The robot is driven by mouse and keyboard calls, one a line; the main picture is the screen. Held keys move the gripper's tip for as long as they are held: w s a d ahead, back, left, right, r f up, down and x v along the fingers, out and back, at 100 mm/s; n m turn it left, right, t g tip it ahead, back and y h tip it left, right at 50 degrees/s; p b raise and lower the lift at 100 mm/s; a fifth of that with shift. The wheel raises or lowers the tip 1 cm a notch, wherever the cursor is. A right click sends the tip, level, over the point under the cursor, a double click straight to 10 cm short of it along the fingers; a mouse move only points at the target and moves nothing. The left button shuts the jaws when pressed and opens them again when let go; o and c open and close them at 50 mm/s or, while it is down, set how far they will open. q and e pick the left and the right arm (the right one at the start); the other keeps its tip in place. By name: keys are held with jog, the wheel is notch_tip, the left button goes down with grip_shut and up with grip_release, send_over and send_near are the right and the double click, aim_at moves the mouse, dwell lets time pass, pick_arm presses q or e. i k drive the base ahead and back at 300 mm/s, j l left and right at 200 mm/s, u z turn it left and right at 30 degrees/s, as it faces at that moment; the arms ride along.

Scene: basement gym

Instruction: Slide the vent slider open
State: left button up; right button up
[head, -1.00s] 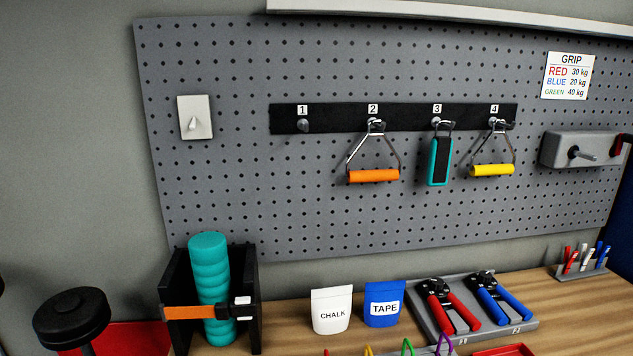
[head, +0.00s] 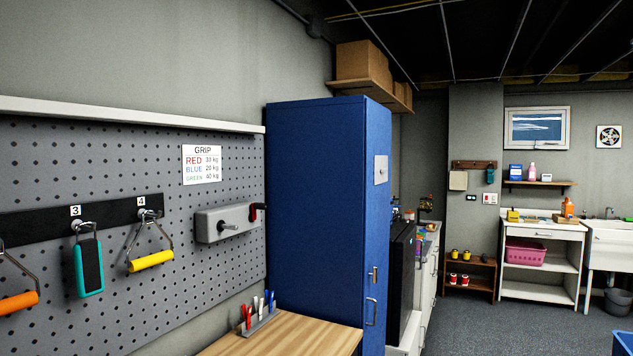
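No part that I can clearly tell as the vent slider shows. A small white square with a dark round fan-like pattern (head: 608,138) is on the far wall at the right, beside a closed-looking window (head: 537,128). It is too small to tell whether it has a slider. A light metal plate with a small knob (head: 381,169) is on the side of the tall blue cabinet (head: 315,220); what it is I cannot tell. Neither of my grippers is in view.
A wooden bench (head: 290,335) stands below the pegboard (head: 100,165) at the left. Open grey floor (head: 480,325) lies at the lower right. A white shelf unit (head: 543,278) and a sink (head: 608,240) stand along the far wall.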

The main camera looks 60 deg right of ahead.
aim_at(381, 162)
jog(key=z, duration=2.2)
jog(key=i+l+u, duration=0.2)
jog(key=u, duration=0.25)
jog(key=i+l+u, duration=0.45)
jog(key=k+j, duration=0.05)
jog(key=j, duration=0.05)
